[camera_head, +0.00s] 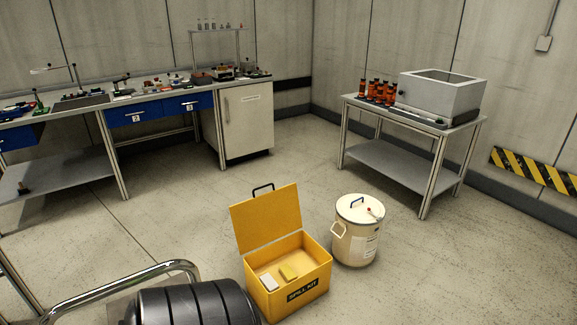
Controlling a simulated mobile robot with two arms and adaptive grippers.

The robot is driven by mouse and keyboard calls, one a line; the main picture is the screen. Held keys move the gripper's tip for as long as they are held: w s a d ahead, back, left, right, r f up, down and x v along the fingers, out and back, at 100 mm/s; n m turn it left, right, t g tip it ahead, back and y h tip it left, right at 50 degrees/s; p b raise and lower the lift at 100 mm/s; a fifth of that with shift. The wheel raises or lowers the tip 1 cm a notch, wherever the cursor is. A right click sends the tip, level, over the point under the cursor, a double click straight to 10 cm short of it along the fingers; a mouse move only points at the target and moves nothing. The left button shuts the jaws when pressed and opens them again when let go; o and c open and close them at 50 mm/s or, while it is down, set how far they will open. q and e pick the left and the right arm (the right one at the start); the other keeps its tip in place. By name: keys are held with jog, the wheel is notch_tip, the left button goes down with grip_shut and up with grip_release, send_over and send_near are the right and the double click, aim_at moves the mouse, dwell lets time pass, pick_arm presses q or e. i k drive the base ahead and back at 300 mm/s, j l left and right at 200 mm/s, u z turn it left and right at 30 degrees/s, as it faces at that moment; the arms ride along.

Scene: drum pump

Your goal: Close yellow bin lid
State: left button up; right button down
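The yellow bin (312,272), labelled SPILL KIT, stands on the floor at the lower middle. Its lid (266,218) is open and stands up at the bin's back edge, leaning slightly back, with a dark handle (263,188) on its top edge. Inside the bin are a whitish block (268,283) and a yellow block (288,272). Neither of my grippers is in view.
A cream drum (356,240) with a blue-handled lid stands close to the bin's right. A black ribbed drum (195,303) and a metal rail (120,283) are at the front left. A workbench (75,110) and a side table (385,163) stand behind, with clear floor between.

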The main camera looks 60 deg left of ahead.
aim_at(261, 219)
jog(key=i+u, duration=0.9)
jog(key=i+l+u, duration=0.2)
jog(key=u, duration=0.2)
jog(key=i, duration=0.1)
